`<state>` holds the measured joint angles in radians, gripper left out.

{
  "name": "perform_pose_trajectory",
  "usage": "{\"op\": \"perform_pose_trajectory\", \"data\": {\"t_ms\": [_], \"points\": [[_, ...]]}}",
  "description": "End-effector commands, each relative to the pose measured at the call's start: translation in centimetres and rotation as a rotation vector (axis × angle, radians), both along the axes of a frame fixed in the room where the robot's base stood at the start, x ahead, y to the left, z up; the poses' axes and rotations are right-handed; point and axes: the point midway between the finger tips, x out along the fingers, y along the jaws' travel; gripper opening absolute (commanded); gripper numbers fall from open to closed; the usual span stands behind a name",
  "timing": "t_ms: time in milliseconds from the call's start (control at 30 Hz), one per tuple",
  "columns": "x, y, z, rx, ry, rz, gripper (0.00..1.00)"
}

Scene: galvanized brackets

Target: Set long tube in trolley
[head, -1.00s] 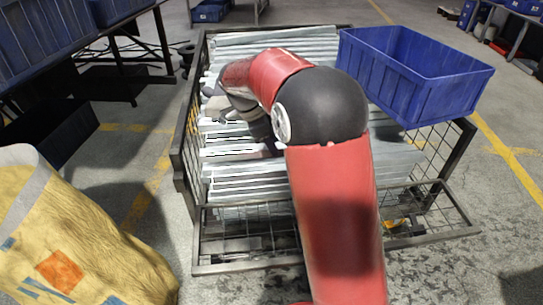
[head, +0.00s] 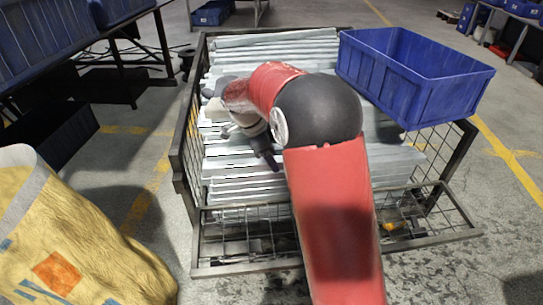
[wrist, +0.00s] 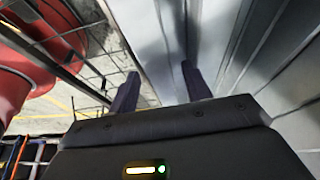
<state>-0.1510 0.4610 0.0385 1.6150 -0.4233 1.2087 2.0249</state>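The trolley (head: 187,160) is a dark metal frame with wire mesh sides in the middle of the head view. Several long galvanized pieces (head: 285,42) lie stacked across it. I cannot tell which of them is the long tube. My gripper (head: 270,161) is over the front part of the stack in the head view, partly hidden by my arm. In the wrist view my gripper (wrist: 160,88) has its two fingers apart, with pale metal (wrist: 155,40) beyond and between them. No piece is clearly held.
A blue crate (head: 440,88) rests on the trolley's right side. A yellow sack (head: 75,245) stands at the front left. Blue bins on a rack (head: 45,45) are at the upper left. Open floor (head: 490,200) lies to the right.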

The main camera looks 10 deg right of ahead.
Motion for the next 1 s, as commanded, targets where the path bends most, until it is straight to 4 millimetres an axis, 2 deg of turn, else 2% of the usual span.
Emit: {"op": "perform_pose_trajectory", "data": {"t_ms": [167, 267, 700, 900, 1000], "points": [[0.0, 0.0, 0.3, 0.000, 0.000, 0.000, 0.49], [0.1, 0.4, 1.1, 0.001, -0.003, 0.001, 0.49], [0.4, 3.7, 9.2, 0.000, -0.002, 0.002, 0.49], [0.3, 4.4, 11.1, 0.001, 0.000, 0.003, 0.49], [-0.4, 4.2, 12.0, 0.017, 0.005, 0.044, 0.49]]}}
